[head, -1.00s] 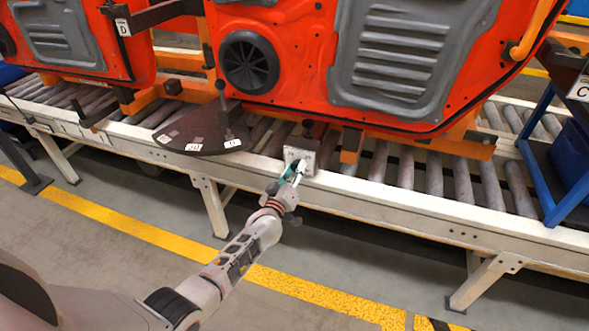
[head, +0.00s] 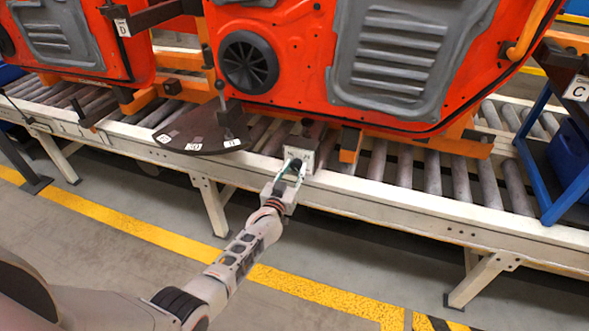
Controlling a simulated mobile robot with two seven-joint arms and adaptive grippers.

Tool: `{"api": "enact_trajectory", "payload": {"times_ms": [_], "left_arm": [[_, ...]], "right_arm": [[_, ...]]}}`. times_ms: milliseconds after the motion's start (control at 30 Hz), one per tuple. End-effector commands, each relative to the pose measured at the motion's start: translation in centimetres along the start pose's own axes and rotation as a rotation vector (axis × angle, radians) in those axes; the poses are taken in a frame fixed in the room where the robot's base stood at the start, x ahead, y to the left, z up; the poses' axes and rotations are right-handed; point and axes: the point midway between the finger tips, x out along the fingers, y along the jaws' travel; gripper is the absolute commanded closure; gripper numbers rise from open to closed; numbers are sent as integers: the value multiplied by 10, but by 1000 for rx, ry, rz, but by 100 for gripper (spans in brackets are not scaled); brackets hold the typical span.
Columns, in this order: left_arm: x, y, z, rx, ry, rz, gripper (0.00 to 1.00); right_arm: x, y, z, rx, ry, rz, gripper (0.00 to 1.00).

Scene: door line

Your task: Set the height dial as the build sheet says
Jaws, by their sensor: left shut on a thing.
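A small box with a pale front plate (head: 300,146) stands at the near edge of the roller conveyor. A small dark knob (head: 297,163) sticks out of its lower front. My left gripper (head: 294,168) has its two fingers around this knob and is shut on it. The fingers hide part of the knob, and no marks on it can be read. A dark fan-shaped plate (head: 200,128) with several small white labels lies to the left; the labels are too small to read surely. No build sheet can be made out. My right gripper is out of view.
An orange door panel (head: 310,60) hangs in its carrier just above the box. The conveyor's pale rail (head: 400,203) runs across below. A blue rack (head: 545,170) with a "C" sign (head: 577,88) stands at right. A "D" sign (head: 122,27) is at upper left. The floor in front is clear.

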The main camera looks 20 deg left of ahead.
Motion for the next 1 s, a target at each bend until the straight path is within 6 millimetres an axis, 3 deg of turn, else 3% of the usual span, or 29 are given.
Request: {"api": "enact_trajectory", "payload": {"times_ms": [400,433,500,833,1000], "left_arm": [[0,0,1,10,-1,0,93],[0,0,1,10,-1,0,66],[0,0,1,9,-1,0,55],[-1,0,0,8,-1,0,55],[-10,0,2,7,-1,0,55]], "right_arm": [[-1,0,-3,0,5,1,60],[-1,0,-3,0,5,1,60],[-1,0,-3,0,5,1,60],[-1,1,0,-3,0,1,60],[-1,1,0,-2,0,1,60]]}}
